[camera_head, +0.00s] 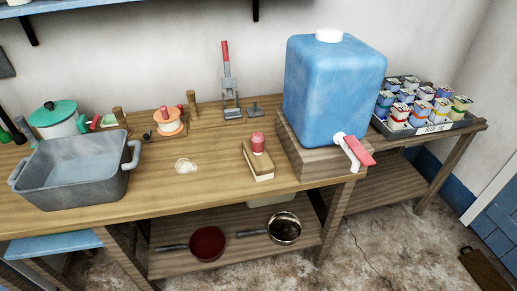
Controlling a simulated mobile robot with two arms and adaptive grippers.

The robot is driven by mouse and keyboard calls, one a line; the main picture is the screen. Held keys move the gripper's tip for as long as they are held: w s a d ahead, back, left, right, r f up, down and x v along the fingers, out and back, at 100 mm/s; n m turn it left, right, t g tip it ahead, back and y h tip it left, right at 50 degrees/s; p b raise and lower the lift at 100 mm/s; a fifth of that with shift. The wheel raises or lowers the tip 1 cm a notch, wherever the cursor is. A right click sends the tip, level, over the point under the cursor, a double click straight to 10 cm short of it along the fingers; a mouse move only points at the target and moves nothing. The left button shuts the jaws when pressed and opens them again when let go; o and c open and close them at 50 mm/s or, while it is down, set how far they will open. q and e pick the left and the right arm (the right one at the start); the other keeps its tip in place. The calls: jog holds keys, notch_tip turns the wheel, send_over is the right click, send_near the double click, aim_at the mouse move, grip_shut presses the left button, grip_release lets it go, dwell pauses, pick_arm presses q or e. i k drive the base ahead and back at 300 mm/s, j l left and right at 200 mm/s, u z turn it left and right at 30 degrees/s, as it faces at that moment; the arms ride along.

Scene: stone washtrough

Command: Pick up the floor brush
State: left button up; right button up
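A block-shaped brush (259,167) lies on the wooden table near its front edge, at the middle of the head view. It has a brown wooden top, pale bristles or underside, and a pinkish-red knob standing on it. It looks like the floor brush. Nothing covers it. Neither of my grippers is in view.
A blue water tank (328,85) with a red-handled tap stands on a wooden block (300,153) right of the brush. A grey basin (75,172) is at left. Pans (207,244) sit on the lower shelf. A brown flat object (486,269) lies on the floor at lower right.

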aim_at(262, 166)
jog(key=u, duration=1.5)
jog(key=z, duration=1.35)
jog(key=i+j, duration=0.1)
jog(key=j, duration=0.3)
jog(key=i+j+z, duration=0.15)
jog(key=j, duration=0.2)
jog(key=i+j, duration=0.1)
jog(key=j, duration=0.3)
jog(key=z, duration=0.05)
